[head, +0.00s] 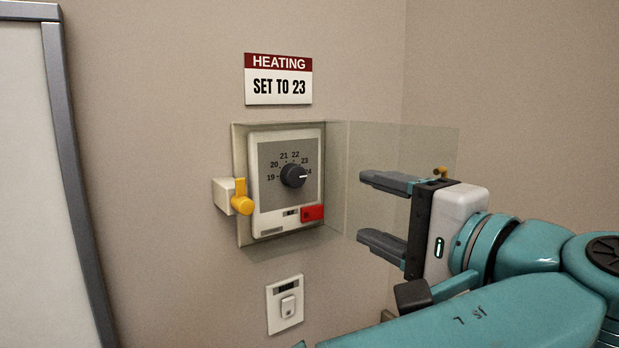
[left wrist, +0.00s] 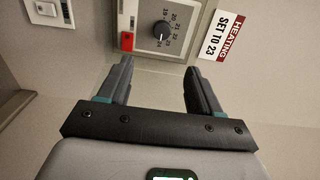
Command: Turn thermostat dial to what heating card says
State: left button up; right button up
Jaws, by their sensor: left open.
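The heating card (head: 278,88) on the wall reads "SET TO 23"; it also shows in the left wrist view (left wrist: 222,34). Below it is the thermostat (head: 270,215) with a black dial (head: 293,176) and a scale from 19 up to 24. The dial's white mark points right, near the partly hidden 24. The dial also shows in the left wrist view (left wrist: 161,31). My left gripper (head: 372,210) is open and empty, to the right of the dial and apart from it, fingers toward the wall. My right gripper is not in view.
A clear cover (head: 345,150) stands swung open to the right, overlapping my left gripper in view. A yellow latch (head: 241,203) is on the box's left side, a red button (head: 312,214) on the thermostat. A wall switch (head: 286,304) is below, a framed board (head: 62,140) at left.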

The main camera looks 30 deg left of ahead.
pick_arm(q)
jog(key=p, duration=0.6)
send_near(297, 177)
jog(key=p+x, duration=0.1)
jog(key=x, duration=0.6)
jog(key=shift+a, duration=0.3)
jog(key=shift+w+a+f+p, duration=0.1)
jog(key=shift+w+a+p, duration=0.25)
jog(key=shift+a, duration=0.1)
jog(key=shift+d, duration=0.1)
jog(key=c, duration=1)
jog(key=shift+c, duration=0.2)
